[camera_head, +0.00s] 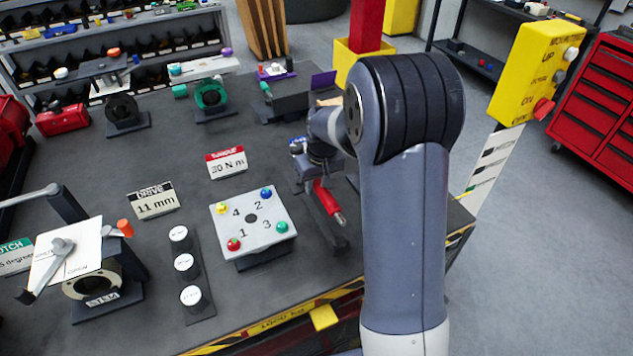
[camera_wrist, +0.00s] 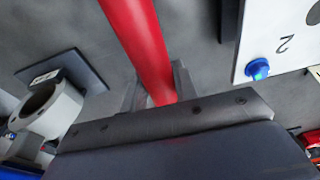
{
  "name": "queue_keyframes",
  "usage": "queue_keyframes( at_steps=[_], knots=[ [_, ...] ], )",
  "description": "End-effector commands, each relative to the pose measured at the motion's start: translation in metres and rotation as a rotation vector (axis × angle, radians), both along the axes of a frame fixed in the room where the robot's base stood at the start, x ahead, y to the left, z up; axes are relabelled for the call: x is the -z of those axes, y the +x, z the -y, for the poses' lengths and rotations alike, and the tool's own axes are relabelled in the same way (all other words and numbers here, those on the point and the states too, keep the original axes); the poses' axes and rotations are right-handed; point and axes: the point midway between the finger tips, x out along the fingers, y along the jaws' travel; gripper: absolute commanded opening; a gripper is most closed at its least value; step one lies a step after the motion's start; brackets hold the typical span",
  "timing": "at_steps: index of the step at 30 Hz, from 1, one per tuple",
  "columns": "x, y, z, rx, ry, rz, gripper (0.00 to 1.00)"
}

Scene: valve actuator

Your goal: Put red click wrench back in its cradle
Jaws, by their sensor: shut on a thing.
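The red click wrench (camera_head: 328,199) is at the right part of the bench, right of the white numbered plate. Its red shaft (camera_wrist: 138,38) runs up from between my fingers in the wrist view. My gripper (camera_head: 318,177) is shut on it. A dark, long base (camera_head: 338,240) lies under and beside the wrench and looks like the cradle. I cannot tell whether the wrench touches it. My arm hides part of this area, and the wrench's far end is hidden.
The white plate (camera_head: 240,217) with coloured knobs stands close on the left; its blue knob (camera_wrist: 257,69) shows in the wrist view. A 30 N m card (camera_head: 226,163), an 11 mm card (camera_head: 153,201) and three round weights stand farther left. A purple-panelled dark box (camera_head: 290,105) stands behind.

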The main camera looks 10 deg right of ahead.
Motion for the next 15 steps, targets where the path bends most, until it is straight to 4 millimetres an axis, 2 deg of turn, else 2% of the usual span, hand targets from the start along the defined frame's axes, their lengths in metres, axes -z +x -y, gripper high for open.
queue_keyframes(
  at_steps=[5,15],
  knots=[
    [0.008,0.001,0.000,0.000,0.000,0.003,0.00],
    [0.038,0.000,0.000,0.000,-0.001,0.002,0.00]
  ],
)
